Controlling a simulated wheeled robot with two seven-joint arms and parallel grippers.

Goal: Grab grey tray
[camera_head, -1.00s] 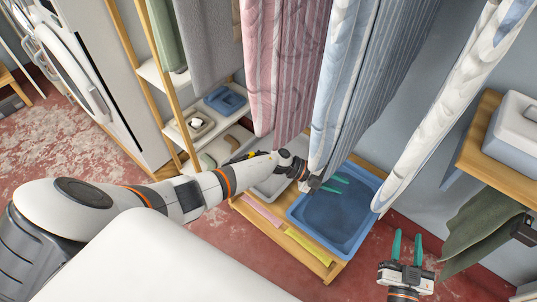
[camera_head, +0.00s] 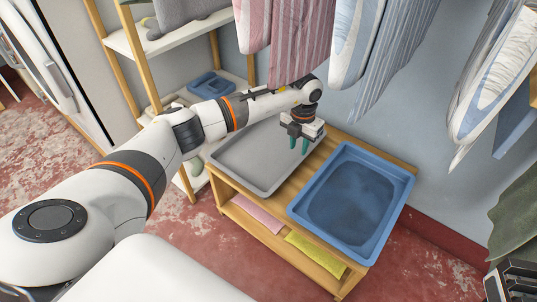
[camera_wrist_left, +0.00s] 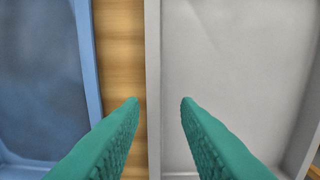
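The grey tray (camera_head: 230,162) is a shallow rectangular tray on the left part of a low wooden stand, beside the blue basin. My left gripper (camera_head: 298,145) is over its right edge, with green fingers pointing down. In the left wrist view the two fingers (camera_wrist_left: 161,101) are apart and nothing is held. The tray wall (camera_wrist_left: 153,60) runs between them in that view, with one finger over the wood strip and the other over the tray's inside. I cannot tell how far down the fingertips reach.
The blue basin (camera_head: 391,222) stands close on the right, with a wood strip between. A pink cloth (camera_head: 257,214) and a yellow-green cloth (camera_head: 315,254) lie on the lower shelf. Striped fabric (camera_head: 300,45) hangs behind my gripper. A shelf rack (camera_head: 175,42) stands at back left.

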